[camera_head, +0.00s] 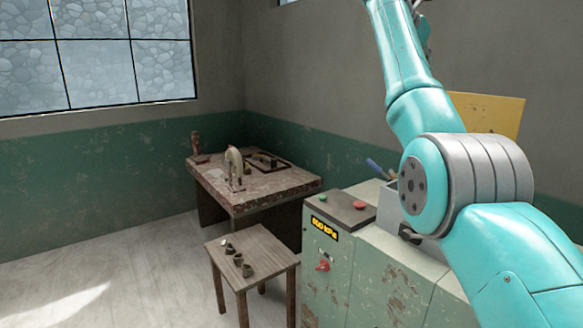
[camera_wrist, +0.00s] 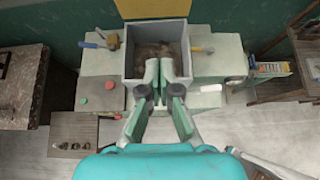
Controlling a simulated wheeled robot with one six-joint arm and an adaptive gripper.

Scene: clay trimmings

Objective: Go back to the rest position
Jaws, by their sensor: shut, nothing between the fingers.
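My gripper (camera_wrist: 167,70) is shut with nothing between its fingers. In the wrist view its fingertips overlap the near edge of a grey open box (camera_wrist: 127,52); I cannot tell its height above it. Brown clay-like material (camera_wrist: 152,50) lies in the box, partly hidden by the fingers. In the head view my arm crosses the right side and hides most of the box; I cannot make out the gripper there.
The box sits on a pale green cabinet (camera_head: 390,285) with red and green buttons. A small stool (camera_head: 258,252) and a worn table (camera_head: 270,195) stand left. Floor at far left is clear.

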